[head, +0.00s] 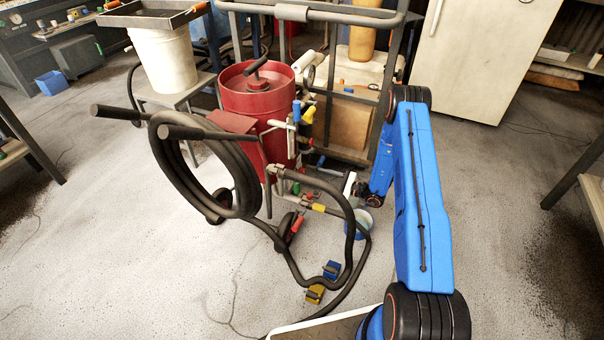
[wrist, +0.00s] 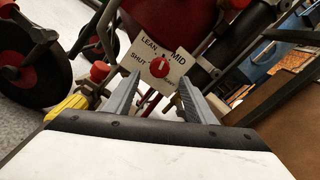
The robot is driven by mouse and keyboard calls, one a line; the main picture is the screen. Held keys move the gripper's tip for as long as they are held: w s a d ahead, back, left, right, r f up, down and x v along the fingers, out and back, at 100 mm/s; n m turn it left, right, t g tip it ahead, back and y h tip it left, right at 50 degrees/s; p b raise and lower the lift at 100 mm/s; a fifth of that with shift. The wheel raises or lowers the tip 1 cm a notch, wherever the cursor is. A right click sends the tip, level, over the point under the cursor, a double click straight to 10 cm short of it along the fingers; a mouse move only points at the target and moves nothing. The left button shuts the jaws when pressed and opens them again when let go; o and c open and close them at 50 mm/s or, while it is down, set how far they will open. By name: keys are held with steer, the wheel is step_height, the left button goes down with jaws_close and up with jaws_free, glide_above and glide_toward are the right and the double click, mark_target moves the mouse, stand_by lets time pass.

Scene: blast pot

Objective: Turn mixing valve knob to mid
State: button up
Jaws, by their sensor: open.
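The mixing valve's red round knob (wrist: 160,67) sits on a tilted white label plate (wrist: 142,62) in the wrist view. LEAN is printed at the plate's upper left, MID at the upper right and SHUT at the lower left. The lower right is hard to read. A small pale mark shows on the knob, but its exact setting is too small to tell. My gripper (wrist: 159,86) is open, its grey fingers on either side of the knob's line of sight and apparently short of it. In the head view the knob cannot be made out.
The red blast pot (head: 250,95) stands on a cart frame with a coiled black hose (head: 185,165) at its left. Hoses and small valves crowd the area by my gripper. A black wheel (wrist: 35,65) is at the wrist view's left. Floor to the right is clear.

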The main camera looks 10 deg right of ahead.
mark_target(304, 173)
steer(key=x, duration=1)
steer(key=c, duration=1)
